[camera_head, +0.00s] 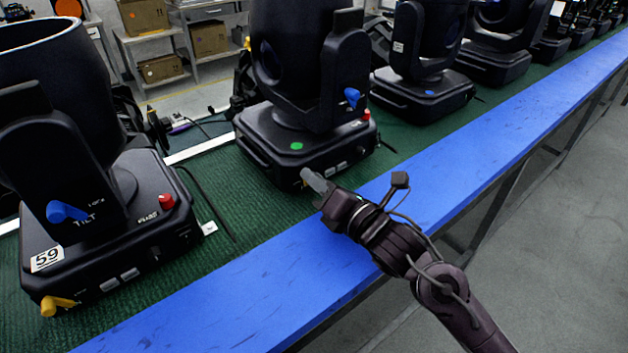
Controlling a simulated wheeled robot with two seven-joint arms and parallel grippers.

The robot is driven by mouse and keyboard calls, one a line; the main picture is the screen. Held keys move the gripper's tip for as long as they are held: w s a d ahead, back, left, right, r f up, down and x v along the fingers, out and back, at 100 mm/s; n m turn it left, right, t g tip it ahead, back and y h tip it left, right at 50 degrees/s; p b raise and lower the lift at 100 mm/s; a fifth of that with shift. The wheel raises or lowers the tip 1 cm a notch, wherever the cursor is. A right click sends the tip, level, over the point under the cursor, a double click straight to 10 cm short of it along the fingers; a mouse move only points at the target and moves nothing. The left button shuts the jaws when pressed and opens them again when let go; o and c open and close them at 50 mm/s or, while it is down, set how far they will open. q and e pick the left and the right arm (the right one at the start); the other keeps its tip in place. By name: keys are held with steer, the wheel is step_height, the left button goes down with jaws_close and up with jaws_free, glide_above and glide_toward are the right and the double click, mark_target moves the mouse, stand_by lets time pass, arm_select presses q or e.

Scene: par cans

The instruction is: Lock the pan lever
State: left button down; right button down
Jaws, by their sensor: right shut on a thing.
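The middle moving-head light (290,125) stands on the green mat, with a black base and a green dot on top. My right gripper (314,180) is at the front lower corner of this base, its grey fingers shut. A small bit of the yellow pan lever (303,184) shows at the fingertips, and the fingers hide most of it. The lever's exact position cannot be told. The light's blue tilt lever (352,97) sits on the yoke above, and a red knob (366,115) is on the base. My left gripper is not in view.
A light marked 59 (110,225) stands at left with a blue tilt lever (66,212) and a yellow lever (57,305). More lights (425,95) stand in a row toward the back right. The blue table edge (250,285) is clear. Shelves with boxes stand behind.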

steer(key=m, duration=0.1)
steer(key=d+m+p, duration=0.1)
steer(key=m, duration=0.1)
steer(key=w+m, duration=0.1)
steer(key=m, duration=0.1)
steer(key=shift+d, duration=0.15)
steer(key=shift+w+d+f+m+p, duration=0.1)
steer(key=shift+d+f+m+p, duration=0.1)
steer(key=shift+m, duration=0.45)
steer(key=shift+w+d+f+m+p, duration=0.1)
steer(key=shift+m+p, duration=0.1)
steer(key=shift+m, duration=0.45)
steer(key=c, duration=1.4)
jaws_free()
